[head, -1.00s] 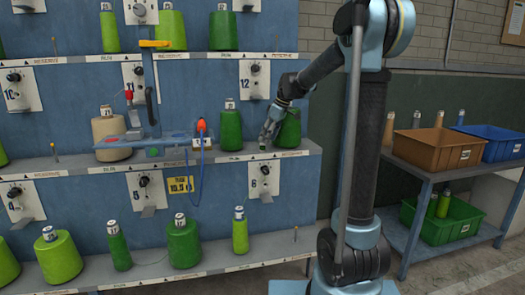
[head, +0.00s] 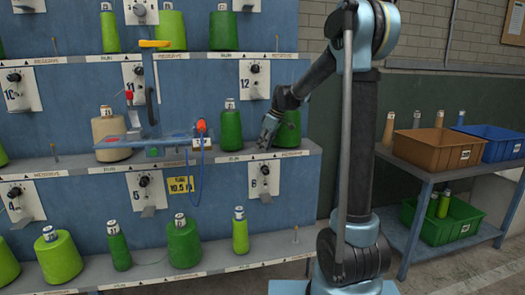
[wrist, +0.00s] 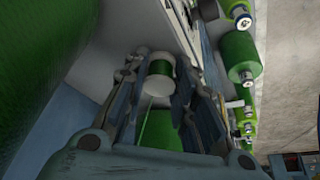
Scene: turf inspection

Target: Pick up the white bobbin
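My gripper (head: 266,138) is at the right end of the middle shelf, in front of and left of a dark green bobbin (head: 290,130). In the wrist view my gripper's fingers (wrist: 160,85) are apart. The only pale full-size bobbin in the head view is cream (head: 112,134). It stands far left of my gripper on the same shelf, partly behind a blue bar.
Another green bobbin (head: 231,128) stands left of my gripper on the middle shelf (head: 215,158). Orange (head: 437,150), blue (head: 492,142) and green (head: 447,218) crates sit on a side rack. Floor at the lower right is clear.

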